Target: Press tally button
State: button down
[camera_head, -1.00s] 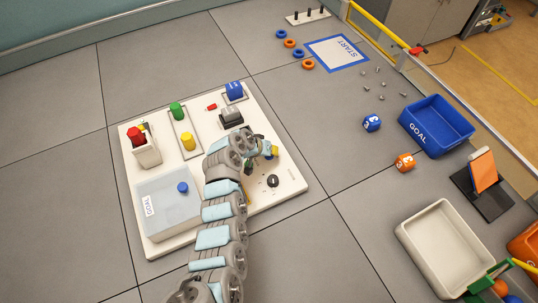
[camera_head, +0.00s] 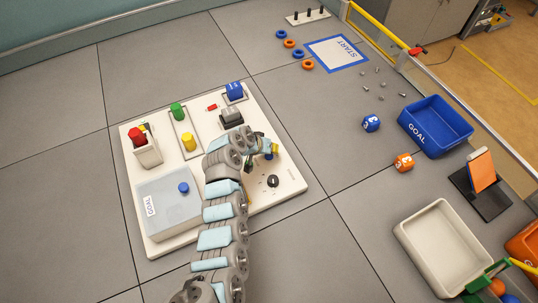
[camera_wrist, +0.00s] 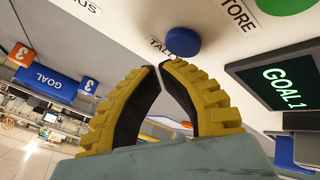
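In the wrist view the tally button (camera_wrist: 183,42) is a round blue cap on a pale panel, beside a partly hidden label reading "TALL". My gripper (camera_wrist: 160,66) has two yellow ribbed fingers with dark inner pads. Their tips meet just below the button in the picture, with nothing between them. A small strip of panel shows between tips and button, and I cannot tell the distance in depth. In the head view my gripper (camera_head: 270,151) is over the right part of the white control board (camera_head: 255,195). My arm covers much of that area, and the button is not clear there.
The board also carries a black dial (camera_head: 273,181), a grey block (camera_head: 231,115), a blue block (camera_head: 235,91), green (camera_head: 177,111) and yellow (camera_head: 188,140) knobs, and a clear-lidded box (camera_head: 165,205). A screen reading "GOAL 1" (camera_wrist: 287,82) stands right of the fingers.

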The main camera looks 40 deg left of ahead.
aim_at(272, 155)
jog(key=shift+r+p, duration=1.1)
jog(key=shift+r, duration=1.35)
